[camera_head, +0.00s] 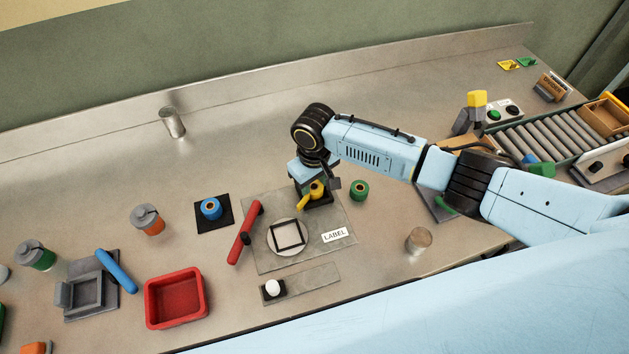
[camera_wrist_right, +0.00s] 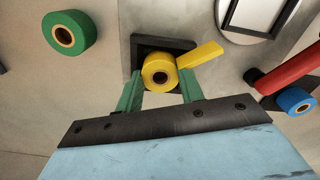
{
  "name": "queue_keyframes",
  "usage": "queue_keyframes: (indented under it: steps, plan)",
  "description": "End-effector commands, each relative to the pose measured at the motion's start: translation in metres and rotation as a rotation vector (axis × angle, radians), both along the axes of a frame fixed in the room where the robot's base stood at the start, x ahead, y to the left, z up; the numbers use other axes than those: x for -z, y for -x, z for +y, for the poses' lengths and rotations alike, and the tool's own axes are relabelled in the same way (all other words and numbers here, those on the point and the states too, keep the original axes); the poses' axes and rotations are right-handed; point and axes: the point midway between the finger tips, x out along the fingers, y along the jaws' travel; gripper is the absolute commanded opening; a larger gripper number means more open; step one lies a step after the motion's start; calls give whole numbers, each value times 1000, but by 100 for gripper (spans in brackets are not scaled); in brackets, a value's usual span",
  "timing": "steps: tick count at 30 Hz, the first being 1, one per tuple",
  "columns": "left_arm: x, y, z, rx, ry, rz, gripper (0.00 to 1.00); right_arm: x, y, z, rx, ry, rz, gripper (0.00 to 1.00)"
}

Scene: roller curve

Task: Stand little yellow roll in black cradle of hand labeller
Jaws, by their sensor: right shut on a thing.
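The little yellow roll (camera_wrist_right: 158,71) is between the green fingers of my right gripper (camera_wrist_right: 160,85), its hole facing the wrist camera and a yellow tab sticking out to the right. It also shows in the head view (camera_head: 317,187). The black cradle (camera_wrist_right: 180,44) is directly behind the roll in the wrist view; whether the roll touches its floor I cannot tell. The cradle sits at the back of the hand labeller's grey plate (camera_head: 336,221), which has a red handle (camera_head: 244,233), a round disc with a black frame and a LABEL tag. My left gripper is out of view.
A green roll (camera_head: 359,189) stands right of the cradle. A blue roll (camera_head: 211,208) stands on a black square at left. A red tray (camera_head: 174,297), a metal cylinder (camera_head: 418,240) and a strip with a white knob (camera_head: 273,288) are nearer the front. The bench behind is mostly clear.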

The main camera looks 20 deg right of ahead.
Motion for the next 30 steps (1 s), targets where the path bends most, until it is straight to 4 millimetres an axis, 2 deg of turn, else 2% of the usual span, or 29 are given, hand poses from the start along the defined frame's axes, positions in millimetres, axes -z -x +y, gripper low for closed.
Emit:
queue_keyframes:
  steps: [13,14,18,19,25,29,30]
  plan:
    - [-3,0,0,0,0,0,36,2,0,0,1,0,1,16]
    - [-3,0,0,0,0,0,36,2,0,0,1,0,1,42]
    - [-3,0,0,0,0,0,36,2,0,0,1,0,1,60]
    - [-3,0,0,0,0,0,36,2,0,0,1,0,1,63]
    - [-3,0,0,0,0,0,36,2,0,0,1,0,1,64]
    - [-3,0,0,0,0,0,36,2,0,0,1,0,1,81]
    - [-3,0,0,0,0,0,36,2,0,0,1,0,1,81]
